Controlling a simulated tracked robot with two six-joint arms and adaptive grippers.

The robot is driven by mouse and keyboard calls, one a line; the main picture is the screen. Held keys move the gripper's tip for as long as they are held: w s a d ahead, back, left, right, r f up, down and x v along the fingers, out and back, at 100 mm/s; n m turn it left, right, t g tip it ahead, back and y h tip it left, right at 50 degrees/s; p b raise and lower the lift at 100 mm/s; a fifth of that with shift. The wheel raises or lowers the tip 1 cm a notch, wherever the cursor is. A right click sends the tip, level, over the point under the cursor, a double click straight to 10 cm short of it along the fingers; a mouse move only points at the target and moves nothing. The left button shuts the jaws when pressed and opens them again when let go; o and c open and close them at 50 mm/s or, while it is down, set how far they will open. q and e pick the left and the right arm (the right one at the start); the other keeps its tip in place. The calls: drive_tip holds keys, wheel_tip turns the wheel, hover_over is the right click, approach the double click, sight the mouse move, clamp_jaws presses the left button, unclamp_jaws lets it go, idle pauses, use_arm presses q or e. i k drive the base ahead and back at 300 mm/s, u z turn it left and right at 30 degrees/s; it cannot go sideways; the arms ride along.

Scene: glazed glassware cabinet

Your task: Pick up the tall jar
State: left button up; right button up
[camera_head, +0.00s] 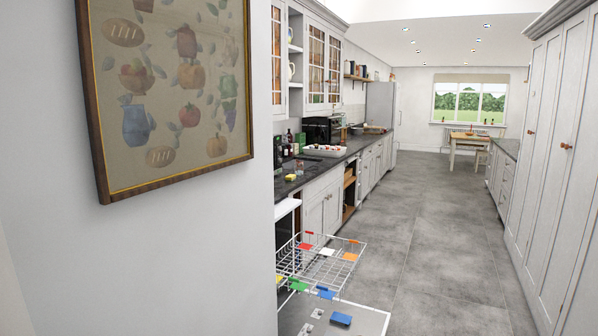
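I cannot make out the tall jar in this view. Glazed wall cabinets (316,66) hang above the dark counter (296,183) on the left side of the kitchen. Their panes look brownish, and what stands behind them is too small to tell. Small jug-like items (291,70) show on the open shelves between the cabinets. Dark bottles (289,137) stand on the counter below. Neither of my grippers is in view.
A white wall with a framed picture (170,90) fills the left. A pulled-out wire rack (322,268) with coloured pieces juts from beneath the counter, above an open door. Tall pale cupboards (545,150) line the right. The grey floor (425,235) between is clear.

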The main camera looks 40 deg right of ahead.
sight(298, 163)
drive_tip(key=z, duration=0.5)
drive_tip(key=k, duration=1.2)
drive_tip(key=z, duration=0.95)
drive_tip(key=i, duration=1.25)
drive_tip(key=z, duration=0.45)
drive_tip(key=i, duration=1.4)
drive_tip(key=z, duration=0.25)
drive_tip(key=i, duration=2.75)
drive_tip(key=u, duration=0.2)
drive_tip(key=i, duration=1.35)
drive_tip(key=u, duration=0.75)
drive_tip(key=i, duration=1.45)
drive_tip(key=u, duration=0.8)
